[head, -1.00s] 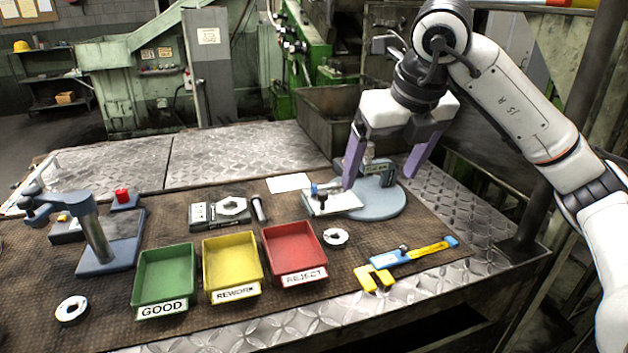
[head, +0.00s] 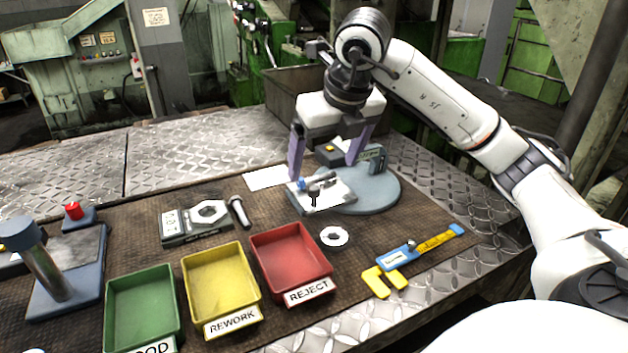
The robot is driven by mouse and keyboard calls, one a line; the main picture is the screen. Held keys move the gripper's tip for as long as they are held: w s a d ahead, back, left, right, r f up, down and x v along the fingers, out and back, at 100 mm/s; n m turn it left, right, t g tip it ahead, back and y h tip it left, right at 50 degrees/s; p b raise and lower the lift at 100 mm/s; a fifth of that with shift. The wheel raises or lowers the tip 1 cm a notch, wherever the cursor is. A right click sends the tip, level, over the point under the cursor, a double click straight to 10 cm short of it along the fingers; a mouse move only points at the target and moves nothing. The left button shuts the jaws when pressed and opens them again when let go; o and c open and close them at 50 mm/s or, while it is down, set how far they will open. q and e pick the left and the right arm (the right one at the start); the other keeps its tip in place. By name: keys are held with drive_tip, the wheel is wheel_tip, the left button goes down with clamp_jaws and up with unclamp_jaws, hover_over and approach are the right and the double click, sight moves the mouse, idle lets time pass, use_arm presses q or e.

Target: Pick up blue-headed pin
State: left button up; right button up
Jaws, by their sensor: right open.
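The blue-headed pin (head: 302,184) is small; its blue head shows at the left part of a pale plate (head: 334,200) on the round grey-blue gauge stand (head: 378,192). A dark upright piece (head: 314,193) stands close to it, and the pin's shaft is hard to make out. My right gripper (head: 324,172) is open with two purple fingers pointing down over the plate. Its left finger is just above and beside the blue head, and its right finger is over the stand's back part. Nothing is between the fingers that I can see held. My left gripper is out of view.
Green (head: 143,305), yellow (head: 221,283) and red (head: 290,260) trays stand in front. A metal ring (head: 334,236), a blue-yellow caliper (head: 420,250), a digital gauge (head: 195,222) and a dark bolt (head: 239,212) lie nearby. A post fixture (head: 50,265) stands at left.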

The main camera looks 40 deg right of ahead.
sight(318, 177)
drive_tip(key=x, duration=0.3)
drive_tip(key=shift+w+f, duration=0.3)
drive_tip(key=c, duration=1.2)
drive_tip(key=shift+r, duration=0.1)
drive_tip(key=shift+r, duration=0.1)
